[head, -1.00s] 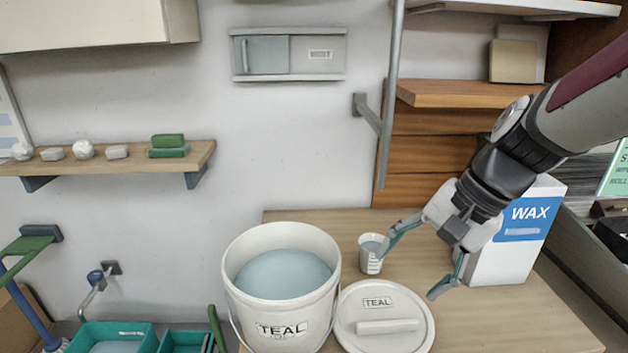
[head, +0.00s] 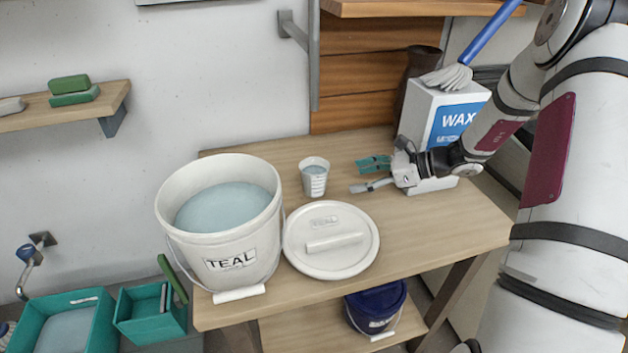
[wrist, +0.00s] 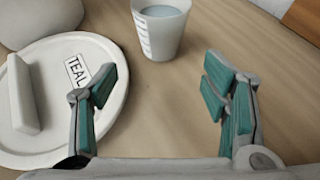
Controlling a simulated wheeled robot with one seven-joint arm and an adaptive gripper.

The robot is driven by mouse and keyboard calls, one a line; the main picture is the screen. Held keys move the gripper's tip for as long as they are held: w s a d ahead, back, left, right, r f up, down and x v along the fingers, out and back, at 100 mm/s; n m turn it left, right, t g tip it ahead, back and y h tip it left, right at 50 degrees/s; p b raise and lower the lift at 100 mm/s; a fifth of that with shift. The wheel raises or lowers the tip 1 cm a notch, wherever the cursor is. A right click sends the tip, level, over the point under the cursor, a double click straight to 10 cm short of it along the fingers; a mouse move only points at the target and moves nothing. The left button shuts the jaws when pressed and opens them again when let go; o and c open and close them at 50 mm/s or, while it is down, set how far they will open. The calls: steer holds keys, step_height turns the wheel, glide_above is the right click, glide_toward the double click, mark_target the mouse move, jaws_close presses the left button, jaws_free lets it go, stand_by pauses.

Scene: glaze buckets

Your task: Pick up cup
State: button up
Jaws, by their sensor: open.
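A small white measuring cup (head: 314,177) with pale blue liquid stands upright on the wooden table, right of the large TEAL bucket. My gripper (head: 373,176) is open and empty to the right of the cup, low over the table, its fingers pointing left toward it with a gap between. In the wrist view the cup (wrist: 160,28) is ahead of the open fingertips, near the top edge and cut off there. The gripper (wrist: 160,85) shows bare table between its teal-padded fingers.
The white TEAL bucket (head: 232,252) holds pale blue glaze. Its round lid (head: 357,258) lies in front of the cup, close to the left finger in the wrist view. A WAX box (head: 411,118) stands right behind my gripper. The table's right front (head: 440,230) is clear.

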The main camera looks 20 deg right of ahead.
mark_target(314, 180)
steer(key=x, duration=0.8)
steer(key=shift+w+a, duration=0.1)
steer(key=x, duration=0.2)
steer(key=p+x, duration=0.1)
steer(key=x, duration=0.1)
steer(key=shift+w+a+r, duration=0.15)
steer(key=shift+a+r, duration=0.15)
steer(key=shift+a, duration=0.1)
steer(key=shift+w+a+f, duration=0.2)
steer(key=shift+w+a, duration=0.05)
steer(key=shift+w, duration=0.05)
steer(key=shift+c, duration=0.6)
steer(key=c, duration=1.2)
steer(key=shift+r, duration=0.2)
steer(key=shift+r, duration=4.7)
